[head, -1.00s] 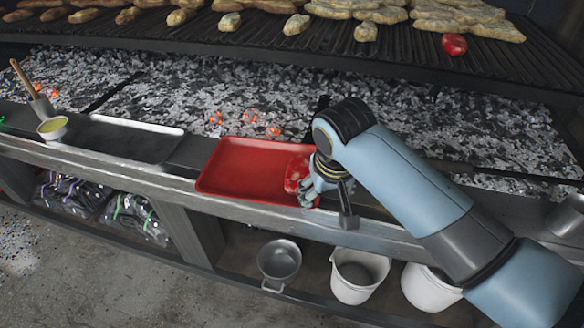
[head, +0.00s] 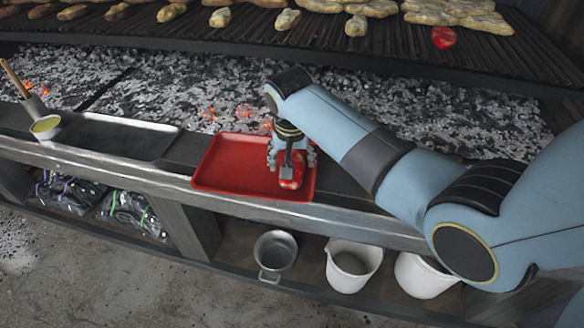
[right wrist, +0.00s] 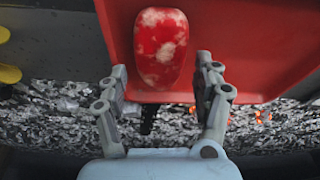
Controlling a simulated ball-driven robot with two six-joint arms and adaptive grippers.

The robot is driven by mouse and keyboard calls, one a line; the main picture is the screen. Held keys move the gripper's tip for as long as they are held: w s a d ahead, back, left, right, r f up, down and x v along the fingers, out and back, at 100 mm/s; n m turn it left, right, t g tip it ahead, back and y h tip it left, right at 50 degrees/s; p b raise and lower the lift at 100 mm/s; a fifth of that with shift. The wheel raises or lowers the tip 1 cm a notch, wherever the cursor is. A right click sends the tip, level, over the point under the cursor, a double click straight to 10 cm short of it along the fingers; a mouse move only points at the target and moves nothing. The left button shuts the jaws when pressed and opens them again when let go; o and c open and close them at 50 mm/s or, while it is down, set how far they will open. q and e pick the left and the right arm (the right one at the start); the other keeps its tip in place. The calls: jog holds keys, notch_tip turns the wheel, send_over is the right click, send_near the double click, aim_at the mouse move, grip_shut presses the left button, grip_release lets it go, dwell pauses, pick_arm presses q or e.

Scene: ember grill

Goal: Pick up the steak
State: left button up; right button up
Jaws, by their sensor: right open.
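A red steak (head: 291,182) with pale marbling lies in the right part of a red tray (head: 225,184) on the grill's front ledge. My right gripper (head: 291,160) is at the tray, over the steak, and hides part of it. In the right wrist view the steak (right wrist: 161,45) lies ahead of the open fingers (right wrist: 162,72), roughly centred between them, and the tray (right wrist: 240,45) shows around it. The fingers do not grip it. Another red piece (head: 443,38) lies on the grill grate at the back right. My left gripper is not in view.
Glowing coals (head: 420,120) lie just behind the ledge. A dark tray (head: 115,138) and a small cup (head: 45,126) stand to the left. Below are a metal pot (head: 275,252) and white buckets (head: 352,265). Pale food pieces (head: 358,23) lie on the grate.

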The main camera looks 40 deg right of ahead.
jog(key=shift+x, duration=1.4)
grip_shut()
